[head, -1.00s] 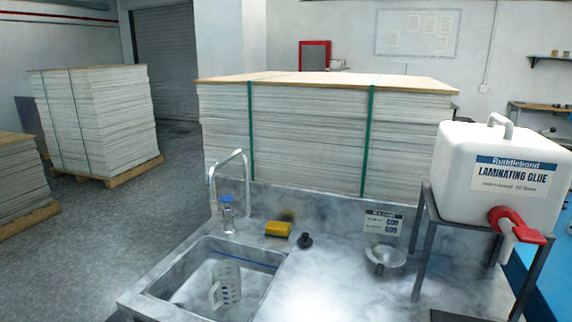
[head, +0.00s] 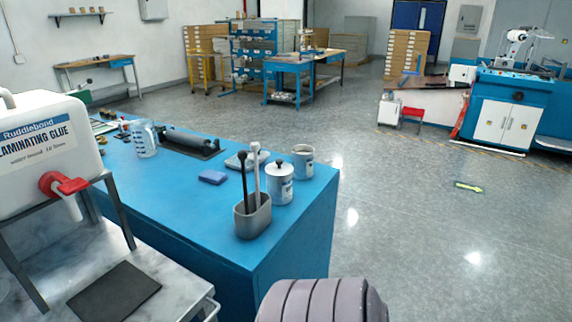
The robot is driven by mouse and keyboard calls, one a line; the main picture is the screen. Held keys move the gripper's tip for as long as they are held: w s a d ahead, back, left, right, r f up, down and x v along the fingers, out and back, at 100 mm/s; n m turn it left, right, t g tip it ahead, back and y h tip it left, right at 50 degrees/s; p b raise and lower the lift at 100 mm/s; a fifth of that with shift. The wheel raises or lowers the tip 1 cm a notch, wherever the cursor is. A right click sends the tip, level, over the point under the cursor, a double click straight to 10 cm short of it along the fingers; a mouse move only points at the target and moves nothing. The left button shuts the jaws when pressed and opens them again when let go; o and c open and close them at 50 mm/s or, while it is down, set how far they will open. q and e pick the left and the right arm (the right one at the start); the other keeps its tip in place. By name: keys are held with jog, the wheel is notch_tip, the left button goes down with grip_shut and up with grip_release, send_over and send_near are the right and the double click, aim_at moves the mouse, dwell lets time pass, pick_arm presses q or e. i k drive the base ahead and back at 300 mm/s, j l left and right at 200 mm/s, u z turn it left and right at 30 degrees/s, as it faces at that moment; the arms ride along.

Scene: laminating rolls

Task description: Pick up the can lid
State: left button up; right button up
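On the blue workbench (head: 205,215), a white can (head: 280,187) stands near the right edge, with a pale lid (head: 279,170) on top. The lid has a small dark knob. A second, grey-white can (head: 303,163) stands just behind it to the right and looks open at the top. No gripper shows in the head view. A ribbed grey part at the bottom centre looks like one of my arm links; its hand is out of frame.
A grey holder (head: 253,218) with two upright tools stands in front of the white can. A glue tank (head: 40,150) stands at left. Open floor lies to the right.

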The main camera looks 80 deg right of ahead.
aim_at(262, 155)
jog(key=z, duration=2.6)
